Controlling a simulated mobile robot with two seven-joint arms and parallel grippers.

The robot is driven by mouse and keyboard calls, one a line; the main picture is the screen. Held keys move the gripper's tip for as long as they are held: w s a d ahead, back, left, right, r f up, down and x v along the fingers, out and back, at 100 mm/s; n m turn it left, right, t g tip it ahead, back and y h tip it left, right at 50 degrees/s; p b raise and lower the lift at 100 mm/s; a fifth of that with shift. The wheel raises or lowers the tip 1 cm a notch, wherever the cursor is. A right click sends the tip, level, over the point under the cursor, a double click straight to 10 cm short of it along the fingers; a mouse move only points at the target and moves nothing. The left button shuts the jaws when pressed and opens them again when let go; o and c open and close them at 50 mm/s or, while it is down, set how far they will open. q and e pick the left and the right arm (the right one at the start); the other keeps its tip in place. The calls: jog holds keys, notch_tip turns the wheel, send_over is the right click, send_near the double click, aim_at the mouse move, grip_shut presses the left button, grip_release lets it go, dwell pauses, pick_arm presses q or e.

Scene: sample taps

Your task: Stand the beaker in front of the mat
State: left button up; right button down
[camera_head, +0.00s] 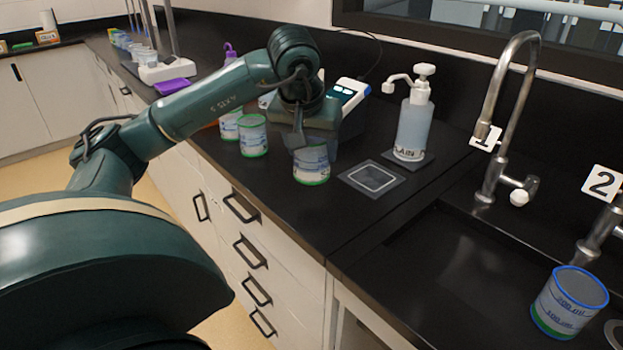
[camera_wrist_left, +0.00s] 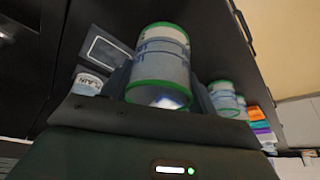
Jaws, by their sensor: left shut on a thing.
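My left gripper (camera_head: 306,146) is shut on a beaker (camera_head: 313,168) with a green rim and pale sides with blue markings. The beaker looks upright, just left of the mat (camera_head: 371,179), a small dark square with a white outline. I cannot tell whether its base touches the counter. In the left wrist view the beaker (camera_wrist_left: 162,58) sits between the fingers, and the mat (camera_wrist_left: 106,56) lies beside it, apart from it. A blue-rimmed beaker with a green base (camera_head: 568,303) stands in the sink area at the lower right. My right gripper is not in view.
Two more green-rimmed beakers (camera_head: 253,136) stand left of the held one. A pump bottle (camera_head: 411,125) stands behind the mat. A device with a screen (camera_head: 346,95) is behind my gripper. Tap 1 (camera_head: 488,135) rises over the sink. The counter in front of the mat is clear.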

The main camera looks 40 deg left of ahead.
aim_at(311, 168)
pick_arm(q)
jog(key=shift+f+b, duration=0.35)
jog(key=shift+f, duration=2.3)
jog(key=shift+f, duration=0.2)
jog(key=o, duration=1)
jog(key=shift+o, duration=0.2)
jog(key=shift+r, duration=0.6)
jog(key=p+v, duration=0.2)
jog(key=v, duration=0.9)
jog(key=shift+s, duration=0.2)
jog(key=shift+d, duration=0.1)
